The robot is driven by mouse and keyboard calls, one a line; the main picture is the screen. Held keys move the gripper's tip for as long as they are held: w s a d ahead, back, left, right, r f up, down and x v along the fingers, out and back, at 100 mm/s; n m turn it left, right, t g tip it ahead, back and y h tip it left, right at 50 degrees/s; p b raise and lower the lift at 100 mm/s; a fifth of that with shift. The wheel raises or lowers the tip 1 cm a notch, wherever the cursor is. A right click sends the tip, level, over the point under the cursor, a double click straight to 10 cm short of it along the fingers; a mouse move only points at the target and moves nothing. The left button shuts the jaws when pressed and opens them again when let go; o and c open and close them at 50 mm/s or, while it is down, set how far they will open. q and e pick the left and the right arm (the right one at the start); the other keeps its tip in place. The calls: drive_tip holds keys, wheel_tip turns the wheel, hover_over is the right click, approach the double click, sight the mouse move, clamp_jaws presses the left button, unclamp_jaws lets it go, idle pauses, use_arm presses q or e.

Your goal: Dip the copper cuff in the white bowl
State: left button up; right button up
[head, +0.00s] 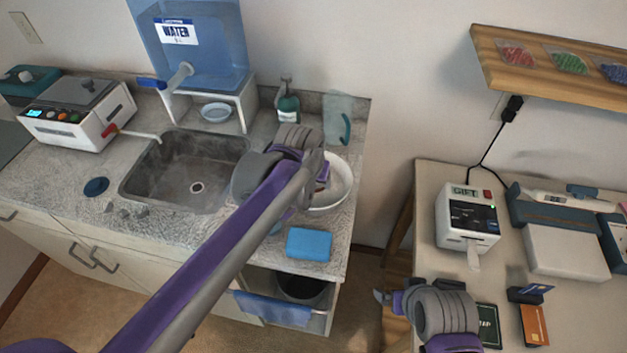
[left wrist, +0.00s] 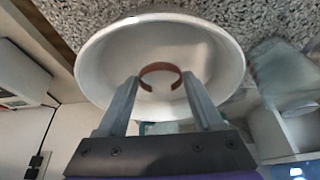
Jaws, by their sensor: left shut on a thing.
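The white bowl (head: 345,188) stands on the right end of the stone counter, partly hidden behind my left arm. In the left wrist view the bowl (left wrist: 100,70) fills the middle of the picture. My left gripper (left wrist: 160,82) is shut on the copper cuff (left wrist: 160,67), an open C-shaped band. The cuff appears within the bowl's rim; whether it touches the bottom or any liquid, I cannot tell. In the head view, my left gripper (head: 318,178) is over the bowl, mostly hidden by its own wrist. My right gripper (head: 384,297) is low, left of the desk; its fingers are unclear.
A sink (head: 185,165) lies left of the bowl, with a blue water tank (head: 190,45) behind. A blue sponge (head: 309,244) lies near the counter's front edge. A soap bottle (head: 288,105) stands behind. The desk at right holds a label printer (head: 466,218).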

use_arm(q)
wheel_tip(320, 180, up, 8)
drive_tip(key=p, duration=0.5)
use_arm(e)
wheel_tip(320, 180, up, 6)
drive_tip(key=w, duration=0.1)
drive_tip(key=shift+w+r, duration=0.25)
drive_tip(key=shift+w, duration=0.1)
use_arm(q)
drive_tip(key=shift+r, duration=0.15)
use_arm(e)
drive_tip(key=shift+r, duration=0.1)
idle(1.1)
idle(0.7)
use_arm(q)
drive_tip(key=shift+p, duration=0.3)
idle(0.9)
